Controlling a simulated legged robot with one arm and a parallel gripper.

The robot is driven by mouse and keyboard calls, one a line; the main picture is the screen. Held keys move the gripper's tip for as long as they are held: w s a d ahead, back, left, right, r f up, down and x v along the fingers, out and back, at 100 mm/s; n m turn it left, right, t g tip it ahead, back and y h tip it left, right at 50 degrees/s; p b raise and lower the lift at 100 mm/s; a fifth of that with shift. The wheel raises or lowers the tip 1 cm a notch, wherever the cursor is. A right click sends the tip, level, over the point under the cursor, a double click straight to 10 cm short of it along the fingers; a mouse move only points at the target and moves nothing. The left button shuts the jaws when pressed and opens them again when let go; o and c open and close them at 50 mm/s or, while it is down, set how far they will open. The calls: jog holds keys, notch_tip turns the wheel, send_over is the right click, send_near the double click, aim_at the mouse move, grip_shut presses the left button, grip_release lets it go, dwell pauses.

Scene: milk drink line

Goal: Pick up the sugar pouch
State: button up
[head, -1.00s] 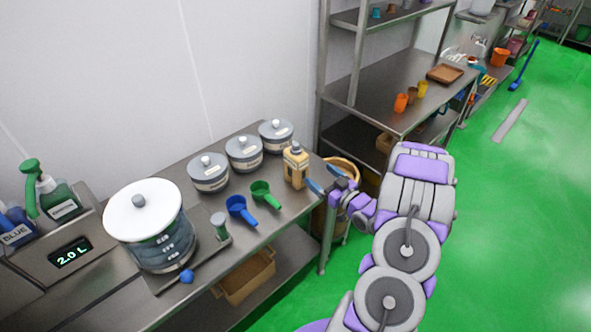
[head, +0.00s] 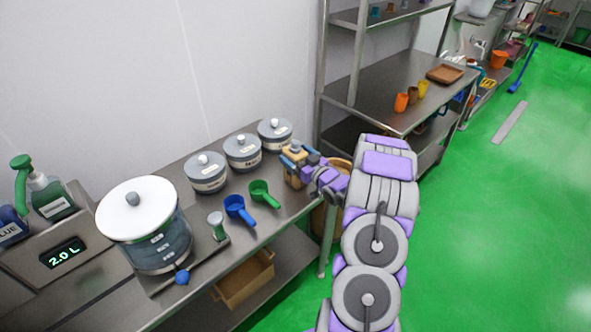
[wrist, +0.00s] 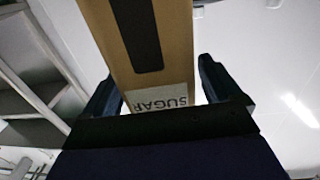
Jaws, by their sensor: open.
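In the wrist view my gripper (wrist: 160,90) is open, with one blue finger on each side of the pouch. Gaps show between the fingers and the pouch.
Lidded grey pots (head: 242,152) stand behind and left of the pouch. A green scoop (head: 263,193) and a blue scoop (head: 238,210) lie in front of them. A large clear dispenser (head: 150,228) stands further left. A steel shelf rack (head: 375,85) rises beyond the table's right end.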

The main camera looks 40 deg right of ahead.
jog(key=shift+w, duration=0.45)
grip_shut()
dwell(0.6)
